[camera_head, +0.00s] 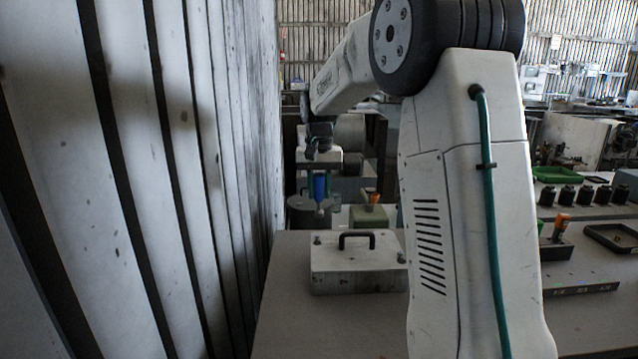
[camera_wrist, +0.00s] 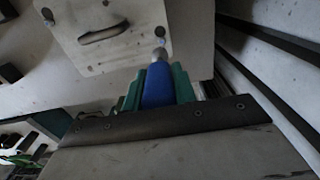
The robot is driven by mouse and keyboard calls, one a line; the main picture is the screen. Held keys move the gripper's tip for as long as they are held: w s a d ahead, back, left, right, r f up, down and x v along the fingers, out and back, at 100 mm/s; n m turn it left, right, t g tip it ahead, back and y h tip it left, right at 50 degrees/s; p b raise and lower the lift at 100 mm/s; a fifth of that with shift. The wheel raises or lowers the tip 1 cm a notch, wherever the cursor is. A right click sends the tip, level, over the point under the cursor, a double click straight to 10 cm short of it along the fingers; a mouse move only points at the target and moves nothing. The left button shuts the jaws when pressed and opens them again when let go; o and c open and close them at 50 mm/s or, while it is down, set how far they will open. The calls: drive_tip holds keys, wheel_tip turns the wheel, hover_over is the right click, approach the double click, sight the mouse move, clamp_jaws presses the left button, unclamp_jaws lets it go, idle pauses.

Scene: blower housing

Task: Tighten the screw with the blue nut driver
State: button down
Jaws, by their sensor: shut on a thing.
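The blue nut driver (camera_head: 320,187) is upright in my gripper (camera_head: 320,178), blue handle up and metal tip down. In the wrist view the blue handle (camera_wrist: 157,88) is clamped between the green fingers of my gripper (camera_wrist: 157,84), and its rounded metal tip (camera_wrist: 160,56) points at the housing. The grey-white housing (camera_head: 358,275) has a black handle on top; it also shows in the wrist view (camera_wrist: 125,52). A screw (camera_head: 317,239) stands at the lid's left side. In the wrist view the tip overlaps a lid corner; I cannot tell whether it touches a screw.
A slatted wall (camera_head: 190,150) runs close along the left of my arm. Behind the housing stand a greenish box (camera_head: 368,217) and a grey cylinder (camera_head: 301,212). On the right are black cylinders (camera_head: 584,194), a green tray (camera_head: 558,174) and a black tray (camera_head: 612,238).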

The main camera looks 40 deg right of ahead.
sight(317, 200)
drive_tip(key=shift+a+f, duration=0.25)
drive_tip(key=shift+f, duration=1.85)
drive_tip(key=shift+f, duration=0.35)
drive_tip(key=n, duration=0.6)
drive_tip(key=shift+n, duration=0.4)
drive_tip(key=n, duration=1.1)
drive_tip(key=shift+n, duration=0.3)
drive_tip(key=shift+f, duration=0.2)
